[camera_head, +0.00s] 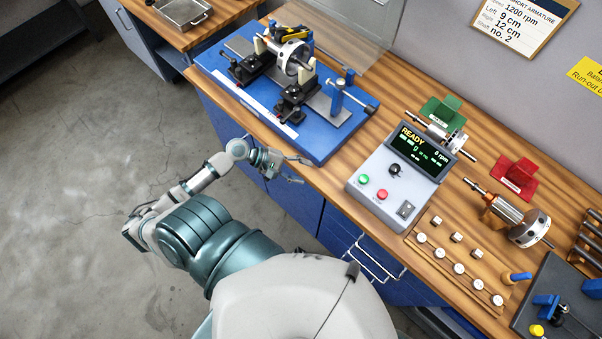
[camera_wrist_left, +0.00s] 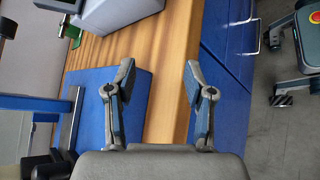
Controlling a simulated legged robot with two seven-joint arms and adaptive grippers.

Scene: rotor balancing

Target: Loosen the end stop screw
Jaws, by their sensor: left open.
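The blue-based balancing machine (camera_head: 240,97) stands at the back of the bench with a rotor (camera_head: 291,56) on its supports. My right gripper is out of view.
The control box (camera_head: 377,184) reads READY and stands right of the machine. A green holder (camera_head: 441,110), a red holder (camera_head: 515,178), spare rotors and a wooden block of weights (camera_head: 455,262) lie further right. A clear shield (camera_head: 352,30) stands behind the machine.

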